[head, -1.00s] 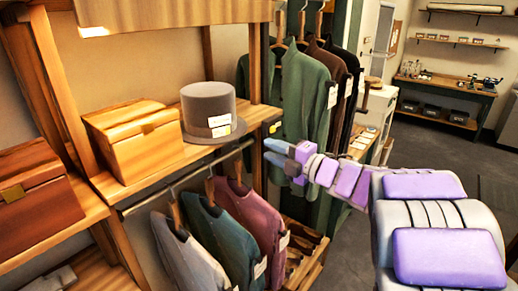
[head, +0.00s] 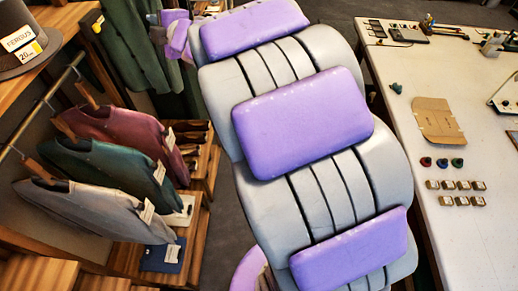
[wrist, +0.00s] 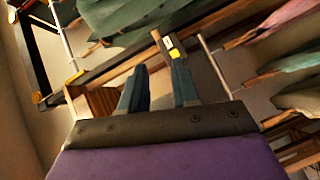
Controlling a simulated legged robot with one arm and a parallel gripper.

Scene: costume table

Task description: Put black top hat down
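A dark grey-brown top hat (head: 24,28) stands on the wooden shelf at the upper left of the head view, cut off by the picture edge. It bears a white tag reading "FERGUS". I see no other top hat. My gripper (wrist: 158,88) shows in the wrist view with its two dark fingers apart and nothing held between them. Beyond the fingertips is a shelf end with a white and yellow label (wrist: 173,46). In the head view my arm covers the middle, and I cannot make out the fingers there.
Grey, green and maroon garments (head: 120,135) hang from a rail under the shelf. Dark green clothing (head: 125,50) hangs behind. At right is a pale worktable (head: 480,230) with cardboard, small boxes and tools. Grey floor (head: 225,200) lies between the shelving and my arm.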

